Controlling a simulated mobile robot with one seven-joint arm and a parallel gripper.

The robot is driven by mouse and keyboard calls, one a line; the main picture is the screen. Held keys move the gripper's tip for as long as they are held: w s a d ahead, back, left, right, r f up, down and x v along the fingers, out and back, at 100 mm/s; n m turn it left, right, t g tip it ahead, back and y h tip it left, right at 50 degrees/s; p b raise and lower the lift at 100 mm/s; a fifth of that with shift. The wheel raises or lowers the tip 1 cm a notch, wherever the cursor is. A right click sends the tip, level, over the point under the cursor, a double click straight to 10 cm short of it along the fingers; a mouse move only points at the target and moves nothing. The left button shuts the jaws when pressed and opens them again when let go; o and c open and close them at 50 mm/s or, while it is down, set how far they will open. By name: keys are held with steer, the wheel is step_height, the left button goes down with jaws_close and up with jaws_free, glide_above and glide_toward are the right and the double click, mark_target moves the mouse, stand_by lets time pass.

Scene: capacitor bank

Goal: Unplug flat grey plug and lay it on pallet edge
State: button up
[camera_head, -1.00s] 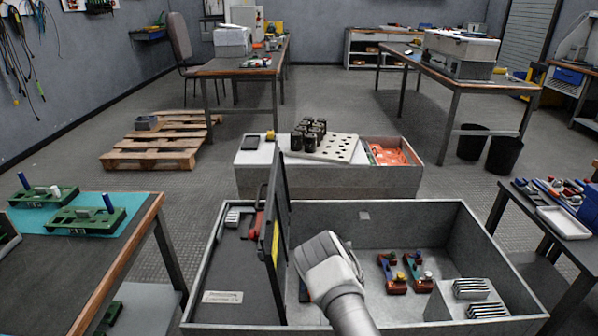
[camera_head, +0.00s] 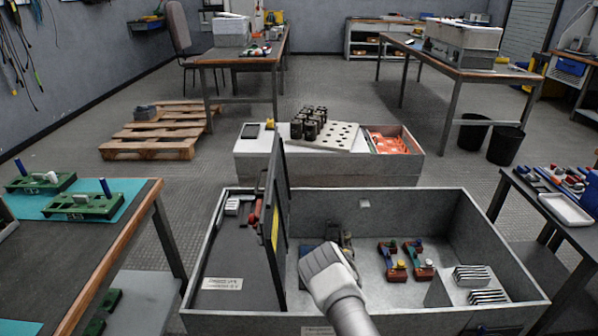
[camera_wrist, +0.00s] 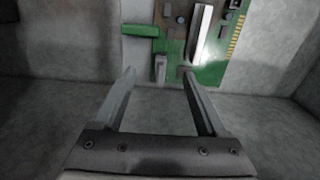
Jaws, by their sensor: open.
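My gripper (camera_wrist: 158,77) is open and empty in the wrist view, with its fingers pointing at a green circuit board (camera_wrist: 210,73) on the wall ahead. A small pale grey upright piece (camera_wrist: 160,68), possibly the flat grey plug, shows between the fingertips at the board's lower left. I cannot tell whether the fingers are around it or short of it. In the head view my wrist hangs inside the grey open-topped cabinet and hides the fingers. The wooden pallet (camera_head: 150,150) lies on the floor at the far left, with a dark grey block (camera_head: 145,112) on it.
An upright dark door panel (camera_head: 278,215) stands just left of my wrist. The cabinet's grey walls (camera_head: 460,320) surround my arm. Red-and-blue parts (camera_head: 391,262) and a slotted block (camera_head: 470,285) lie at right. A low crate (camera_head: 330,175) stands behind the cabinet.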

steer(key=shift+f, duration=1)
stand_by(0.4)
jaws_close()
stand_by(1.2)
steer(key=shift+r, duration=0.1)
steer(key=shift+r+p, duration=1.45)
steer(key=shift+r, duration=1.5)
